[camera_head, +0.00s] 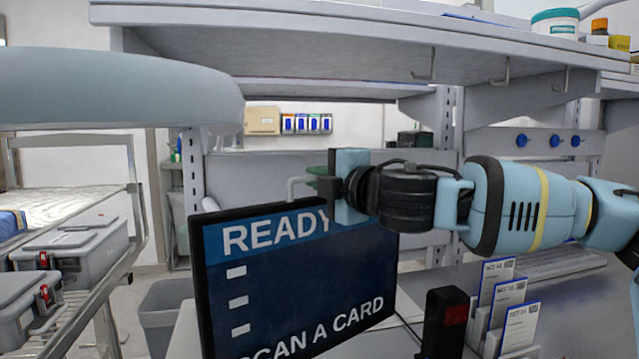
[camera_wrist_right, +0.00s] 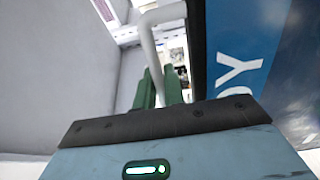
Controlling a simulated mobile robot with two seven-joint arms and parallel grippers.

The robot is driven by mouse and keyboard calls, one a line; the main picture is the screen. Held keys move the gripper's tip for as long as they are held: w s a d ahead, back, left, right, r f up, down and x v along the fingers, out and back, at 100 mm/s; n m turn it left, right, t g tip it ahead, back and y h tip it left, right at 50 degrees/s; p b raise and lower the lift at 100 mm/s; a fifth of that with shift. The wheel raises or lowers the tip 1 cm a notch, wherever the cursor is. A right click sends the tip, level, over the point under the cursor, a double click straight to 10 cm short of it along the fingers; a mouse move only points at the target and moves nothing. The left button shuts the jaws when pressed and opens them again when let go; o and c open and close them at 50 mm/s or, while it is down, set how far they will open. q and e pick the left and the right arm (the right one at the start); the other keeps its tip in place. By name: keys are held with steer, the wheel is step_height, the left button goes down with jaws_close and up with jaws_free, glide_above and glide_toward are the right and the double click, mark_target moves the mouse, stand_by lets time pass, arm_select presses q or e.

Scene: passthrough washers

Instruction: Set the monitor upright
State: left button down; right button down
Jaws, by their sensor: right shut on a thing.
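The monitor (camera_head: 290,275) is a dark flat panel whose blue screen reads "READY" and "SCAN A CARD". Its screen faces my head camera and looks close to upright, with the text slanting up to the right. Its lower edge and support are partly out of view. A pale bent bar (camera_head: 297,184) rises behind its top edge. My right gripper (camera_head: 322,180) is at the top edge. In the right wrist view its green fingers (camera_wrist_right: 160,90) are shut on the pale bar (camera_wrist_right: 150,45), beside the screen (camera_wrist_right: 245,60). My left gripper is not in view.
A black device with a red panel (camera_head: 446,322) and a card rack (camera_head: 508,310) stand on the desk, right of the monitor. A shelf with hooks (camera_head: 360,40) overhangs the desk. Grey cases (camera_head: 75,245) lie on a cart at left. A grey bin (camera_head: 163,310) stands behind.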

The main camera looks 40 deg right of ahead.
steer(key=c, duration=1.6)
jaws_free()
steer(key=shift+r, duration=0.1)
steer(key=shift+c, duration=0.2)
steer(key=shift+o, duration=0.2)
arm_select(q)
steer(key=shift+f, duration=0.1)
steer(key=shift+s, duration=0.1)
